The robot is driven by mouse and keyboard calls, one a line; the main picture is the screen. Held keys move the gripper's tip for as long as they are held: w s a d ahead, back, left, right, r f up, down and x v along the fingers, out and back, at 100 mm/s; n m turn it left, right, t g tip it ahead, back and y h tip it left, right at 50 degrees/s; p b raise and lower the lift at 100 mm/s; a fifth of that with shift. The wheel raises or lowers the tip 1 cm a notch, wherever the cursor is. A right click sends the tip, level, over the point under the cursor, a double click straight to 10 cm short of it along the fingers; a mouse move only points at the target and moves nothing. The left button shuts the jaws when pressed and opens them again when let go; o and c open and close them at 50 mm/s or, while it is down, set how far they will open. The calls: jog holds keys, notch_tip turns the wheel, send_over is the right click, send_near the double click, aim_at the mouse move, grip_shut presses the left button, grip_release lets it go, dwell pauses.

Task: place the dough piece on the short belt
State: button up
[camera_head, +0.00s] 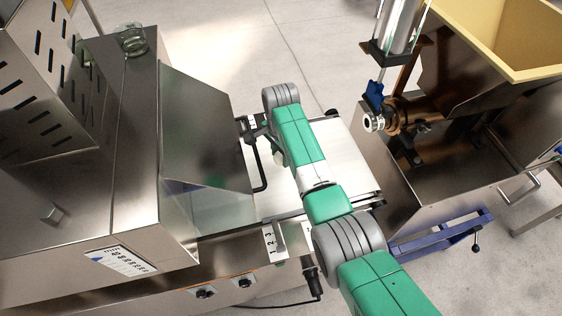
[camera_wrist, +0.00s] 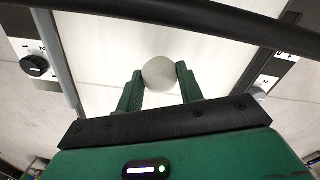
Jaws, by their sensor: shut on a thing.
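The dough piece (camera_wrist: 160,73) is a pale round ball in the wrist view. My gripper (camera_wrist: 161,78) has its two green fingers shut on it, one on each side. The short belt (camera_head: 345,155) is the flat white surface under my arm in the head view. It also fills the background behind the dough in the wrist view (camera_wrist: 100,55). The dough is over the belt; I cannot tell whether it touches. In the head view my arm hides the dough and the gripper's fingers.
A black bar (camera_wrist: 190,14) crosses above the belt; it shows as a bent handle (camera_head: 260,170) in the head view. A steel machine with a sloped hood (camera_head: 205,125) stands left. A hopper machine (camera_head: 445,185) stands right. Scale plates (camera_head: 274,243) flank the belt.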

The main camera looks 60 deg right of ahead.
aim_at(281, 161)
notch_tip(281, 161, down, 3)
jog(key=shift+f+b, duration=0.15)
jog(key=shift+b, duration=0.35)
jog(key=shift+f, duration=0.2)
jog(key=o, duration=1)
jog(key=shift+a, duration=0.1)
jog(key=shift+r, duration=0.2)
notch_tip(281, 161, up, 12)
jog(key=p, duration=0.3)
jog(key=shift+p, duration=0.4)
